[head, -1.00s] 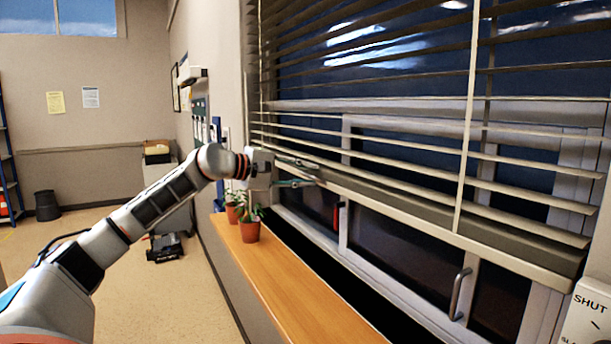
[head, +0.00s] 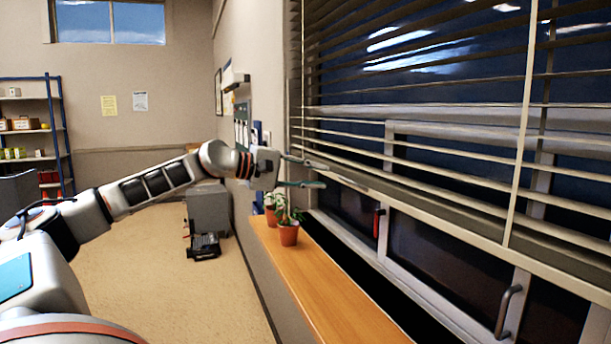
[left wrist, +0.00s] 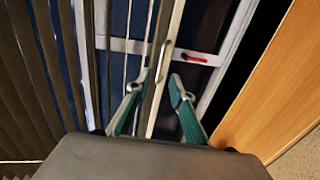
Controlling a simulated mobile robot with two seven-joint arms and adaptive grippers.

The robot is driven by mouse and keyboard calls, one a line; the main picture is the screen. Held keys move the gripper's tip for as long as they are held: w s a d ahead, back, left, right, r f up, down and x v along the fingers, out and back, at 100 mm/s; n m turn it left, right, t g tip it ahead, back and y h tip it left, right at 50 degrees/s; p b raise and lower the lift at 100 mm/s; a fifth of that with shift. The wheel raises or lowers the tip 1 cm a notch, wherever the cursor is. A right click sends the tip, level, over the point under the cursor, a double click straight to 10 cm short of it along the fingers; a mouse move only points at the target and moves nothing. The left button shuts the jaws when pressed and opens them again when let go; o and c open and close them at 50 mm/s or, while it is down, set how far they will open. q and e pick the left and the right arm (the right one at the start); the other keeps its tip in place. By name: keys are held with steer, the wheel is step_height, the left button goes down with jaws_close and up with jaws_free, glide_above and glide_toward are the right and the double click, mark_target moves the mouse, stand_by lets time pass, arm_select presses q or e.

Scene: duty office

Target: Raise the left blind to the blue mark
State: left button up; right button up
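The left blind (head: 420,165) is a set of pale horizontal slats over the window at right, with a thick bottom rail (head: 440,216) as its lower edge. My left gripper (head: 326,176) is at the rail's far left part, one finger above the other. In the left wrist view, its two teal fingers (left wrist: 156,92) stand apart on either side of the pale rail (left wrist: 170,50). Gaps show beside the rail, and I cannot make out firm contact. I cannot pick out a blue mark for certain. My right gripper is not in view.
Potted plants (head: 288,234) stand on the wooden sill (head: 325,300) just below my left gripper. The window has a red handle (head: 377,222) and a grey pull handle (head: 507,312). A grey cabinet (head: 208,212) stands by the wall; open floor lies left of the sill.

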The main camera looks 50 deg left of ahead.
arm_select(q)
steer(key=v, duration=0.3)
stand_by(0.9)
